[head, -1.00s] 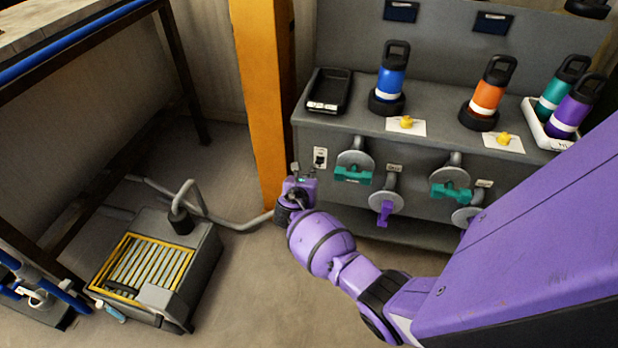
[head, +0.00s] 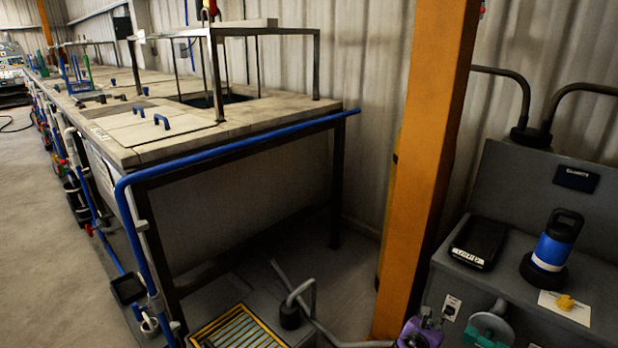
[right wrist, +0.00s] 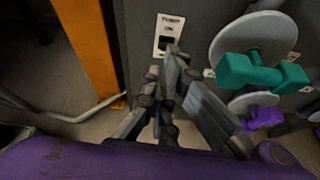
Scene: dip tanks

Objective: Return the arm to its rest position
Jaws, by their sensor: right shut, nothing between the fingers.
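My right gripper (head: 428,322) shows at the bottom edge of the head view, its purple wrist mostly cut off by the frame. It is just left of a small switch plate (head: 451,307) on the front of the grey cabinet. In the right wrist view my right gripper (right wrist: 174,62) is shut and empty, its dark fingers close together just below the switch plate (right wrist: 168,36), which is labelled "Power" and "On". Whether the fingers touch the panel I cannot tell. My left gripper is not in view.
An orange post (head: 425,150) stands left of the grey cabinet (head: 500,200). A teal-handled valve (head: 488,328) sits close right of my gripper; a purple handle (right wrist: 265,118) is below it. The tank bench (head: 240,125) is left.

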